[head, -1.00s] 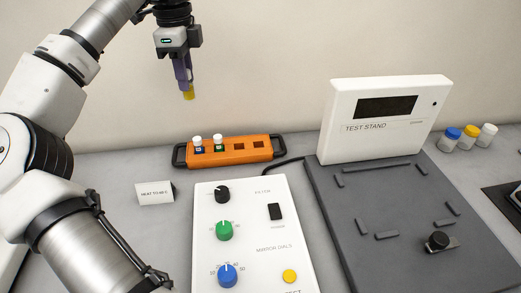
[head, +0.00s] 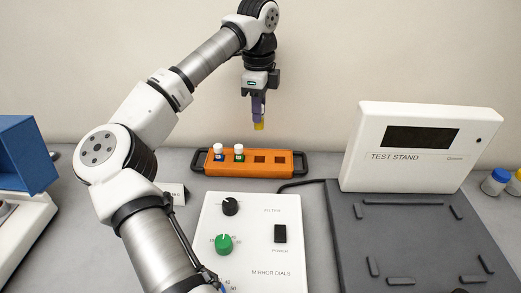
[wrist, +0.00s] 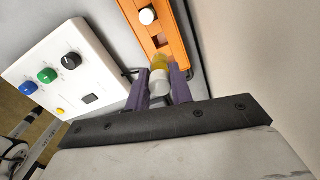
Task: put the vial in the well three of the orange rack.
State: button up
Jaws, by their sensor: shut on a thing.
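My gripper (head: 258,112) is shut on a vial (head: 259,126) with a yellow lower part and holds it upright in the air. In the wrist view, the vial's white cap (wrist: 159,83) sits between my gripper's purple fingers (wrist: 161,90). The orange rack (head: 227,171) lies below it in the head view. Its two left wells hold white-capped vials, one with a blue label (head: 219,152) and one with a green label (head: 239,152). The two right wells, well three counted from the left (head: 260,159) and the last (head: 281,159), look empty. The held vial appears above well three, apart from the rack.
The white dial panel (head: 255,225) stands in front of the rack. A white test stand display (head: 415,170) and its dark grey base (head: 400,225) are to the right. A small white sign (head: 178,193) is left of the panel.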

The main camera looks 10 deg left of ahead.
notch_tip(320, 180, down, 12)
jog(key=shift+f+p, duration=0.15)
jog(key=shift+p, duration=0.35)
jog(key=shift+f, duration=0.25)
jog(key=o, duration=0.9)
jog(key=shift+r, duration=0.1)
jog(key=shift+o, duration=0.2)
jog(key=shift+r, duration=0.15)
notch_tip(320, 180, up, 12)
jog(key=shift+r+b, duration=0.1)
jog(key=shift+b, duration=0.45)
